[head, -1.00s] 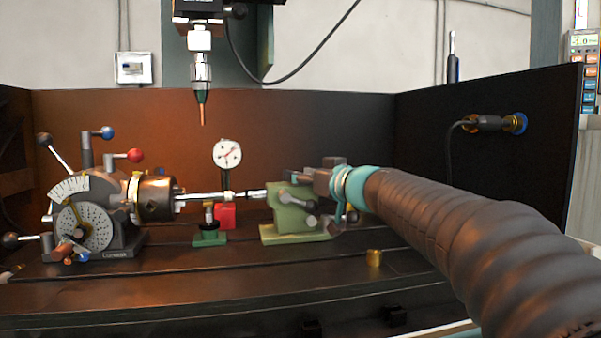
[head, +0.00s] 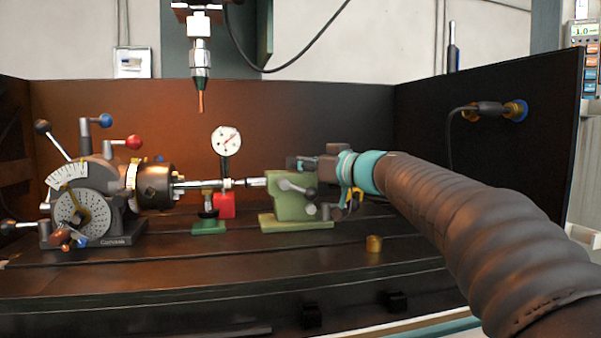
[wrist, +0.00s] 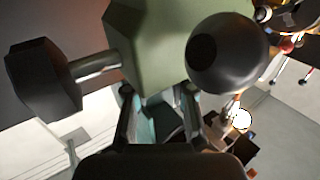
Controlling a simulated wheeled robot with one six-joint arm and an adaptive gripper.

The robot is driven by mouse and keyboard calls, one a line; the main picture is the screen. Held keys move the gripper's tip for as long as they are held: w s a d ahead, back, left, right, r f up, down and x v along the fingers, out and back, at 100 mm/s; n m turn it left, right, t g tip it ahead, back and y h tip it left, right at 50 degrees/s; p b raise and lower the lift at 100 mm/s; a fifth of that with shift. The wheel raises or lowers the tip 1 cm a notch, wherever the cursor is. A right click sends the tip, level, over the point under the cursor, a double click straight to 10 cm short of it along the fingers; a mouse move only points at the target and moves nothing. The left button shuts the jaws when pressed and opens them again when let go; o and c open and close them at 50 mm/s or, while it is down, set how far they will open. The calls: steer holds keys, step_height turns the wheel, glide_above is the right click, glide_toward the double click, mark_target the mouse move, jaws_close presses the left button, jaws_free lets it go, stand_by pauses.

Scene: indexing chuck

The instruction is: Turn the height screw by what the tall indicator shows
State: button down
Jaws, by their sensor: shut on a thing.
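The tall indicator (head: 227,140) is a round white dial on a dark post above a red base, left of the green tailstock (head: 291,205). Its thin needle is too small to read. My gripper (head: 326,165) is at the tailstock's upper right side. In the wrist view my gripper (wrist: 160,98) has its two fingers close together at the edge of the green tailstock body (wrist: 160,45), shut on a part there. That part is mostly hidden, and I cannot pick out the height screw for sure.
A dark ball knob (wrist: 227,53) and a dark square-headed knob (wrist: 43,80) flank my fingers. A shaft (head: 215,184) runs from the chuck (head: 154,187) to the tailstock, over a small green jack (head: 208,226). A brass piece (head: 374,244) stands on the bed. A spindle tip (head: 201,100) hangs above.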

steer(key=shift+n+g+y+b, duration=0.45)
steer(key=shift+n+g+y, duration=0.2)
steer(key=shift+g, duration=0.25)
steer(key=c, duration=1)
jaws_free()
steer(key=shift+s+a, duration=0.1)
steer(key=shift+o, duration=0.2)
steer(key=shift+d, duration=0.2)
steer(key=shift+s+d, duration=0.2)
steer(key=shift+d, duration=0.1)
steer(key=v, duration=1.1)
